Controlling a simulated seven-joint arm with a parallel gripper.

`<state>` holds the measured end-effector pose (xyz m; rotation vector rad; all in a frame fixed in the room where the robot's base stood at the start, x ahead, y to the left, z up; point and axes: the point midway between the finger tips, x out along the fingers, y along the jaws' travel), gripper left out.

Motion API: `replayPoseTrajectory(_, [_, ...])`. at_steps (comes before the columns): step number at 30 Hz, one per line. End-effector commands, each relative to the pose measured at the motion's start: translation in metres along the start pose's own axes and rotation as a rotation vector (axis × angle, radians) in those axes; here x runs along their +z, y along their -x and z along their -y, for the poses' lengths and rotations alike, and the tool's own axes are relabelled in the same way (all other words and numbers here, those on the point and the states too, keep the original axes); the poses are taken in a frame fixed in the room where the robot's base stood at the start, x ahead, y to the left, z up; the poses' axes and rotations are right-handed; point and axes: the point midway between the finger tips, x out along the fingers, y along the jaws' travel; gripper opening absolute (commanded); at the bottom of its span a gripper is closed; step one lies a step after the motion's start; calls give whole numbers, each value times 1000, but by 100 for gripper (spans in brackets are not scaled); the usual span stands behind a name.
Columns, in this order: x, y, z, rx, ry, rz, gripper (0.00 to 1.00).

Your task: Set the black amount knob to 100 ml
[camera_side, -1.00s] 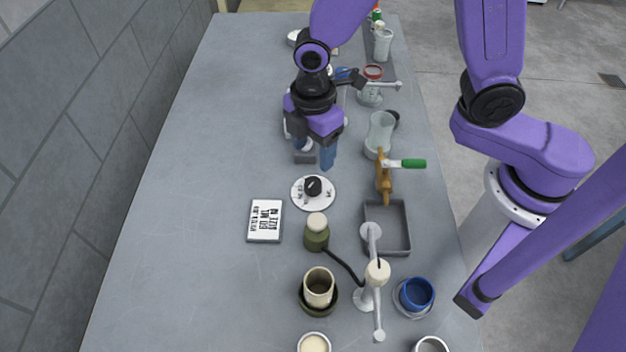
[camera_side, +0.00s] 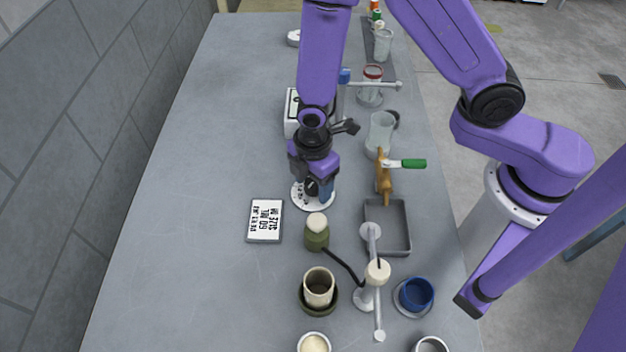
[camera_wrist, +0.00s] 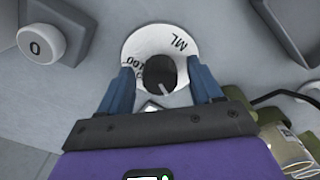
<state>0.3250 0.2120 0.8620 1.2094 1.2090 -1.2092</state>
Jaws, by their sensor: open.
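The black amount knob (camera_wrist: 159,73) sits at the middle of a white round dial (camera_wrist: 146,42) with "ML" and a "100" mark showing in the wrist view. A pale pointer line on the knob points toward the bottom of that view, away from the "100". My gripper (camera_wrist: 160,88) is open, with one blue finger on each side of the knob. I cannot tell whether the fingers touch it. In the side view my gripper (camera_side: 318,190) is over the dial (camera_side: 314,206) and hides most of the knob.
A green jar (camera_side: 316,232) stands just in front. The table's left side is clear.

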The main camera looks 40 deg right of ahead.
Motion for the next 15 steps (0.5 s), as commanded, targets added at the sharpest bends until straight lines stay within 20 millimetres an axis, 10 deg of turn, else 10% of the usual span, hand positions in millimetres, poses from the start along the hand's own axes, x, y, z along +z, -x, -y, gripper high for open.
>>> replayPoseTrajectory(8, [0, -1, 0, 0, 0, 0, 65])
replayPoseTrajectory(13, [0, -1, 0, 0, 0, 0, 9])
replayPoseTrajectory(15, [0, -1, 0, 0, 0, 0, 8])
